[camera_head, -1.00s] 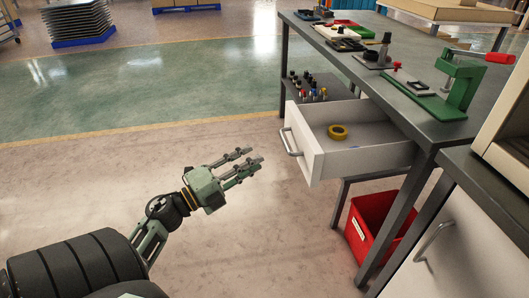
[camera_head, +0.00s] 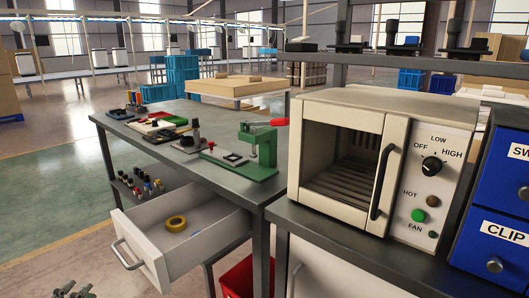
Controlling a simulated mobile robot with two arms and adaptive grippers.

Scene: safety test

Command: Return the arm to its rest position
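My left gripper (camera_head: 75,291) shows only as fingertips at the bottom left edge of the head view. They are apart from the open drawer (camera_head: 146,243), to its left and lower in the picture. The rest of the gripper and arm is cut off by the frame. Nothing shows between the fingers, but too little is visible to tell how far they are spread. My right gripper is not in view.
The white drawer stands pulled out from the workbench (camera_head: 226,182), with a yellow tape roll (camera_head: 176,224) inside. A green press (camera_head: 262,150) stands on the bench. A cream oven (camera_head: 372,165), blue bins (camera_head: 505,185) and a red bin (camera_head: 238,277) are right. Floor at left is clear.

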